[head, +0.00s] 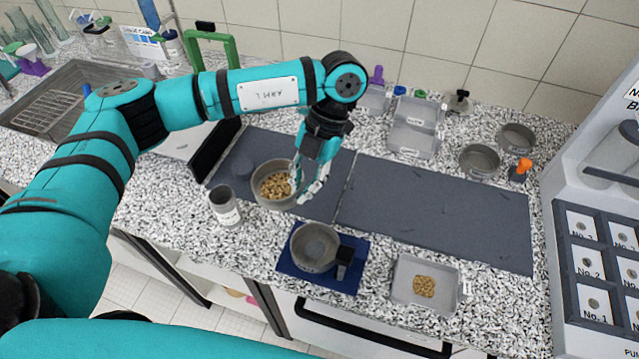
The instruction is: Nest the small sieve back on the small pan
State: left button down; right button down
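A round grey vessel (259,200) with light brown pieces in it is at the left part of the dark mat. My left gripper (308,192) points down at its right rim, with its fingers at or over the rim; I cannot tell whether they are closed on it. Another round grey vessel (315,245) sits on a blue pad at the front, looking empty, with a black block at its right. Two shallow round grey dishes, one nearer (480,160) and one farther (516,137), stand at the back right. I cannot tell which of these is the small sieve or the small pan. My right gripper is out of view.
A grey cup (225,207) stands left of the blue pad (347,284). A tray (445,297) with brown pieces is at the front right. An orange-topped item (520,170) stands by the dishes. The dark mat's right part (435,215) is clear.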

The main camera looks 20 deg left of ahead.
pick_arm(q)
jog(key=n+h, duration=0.2)
jog(key=n, duration=0.4)
jog(key=n+t+h+b, duration=0.25)
jog(key=n+h, duration=0.25)
jog(key=n, duration=1)
send_over(320, 231)
notch_tip(320, 231, down, 6)
jog(key=shift+w+a+f, duration=0.2)
jog(key=shift+w+f, duration=0.05)
jog(key=shift+f, duration=0.35)
jog(key=shift+p, duration=0.45)
jog(key=shift+f, duration=0.15)
jog(key=shift+d+f, duration=0.1)
jog(key=shift+f, duration=0.3)
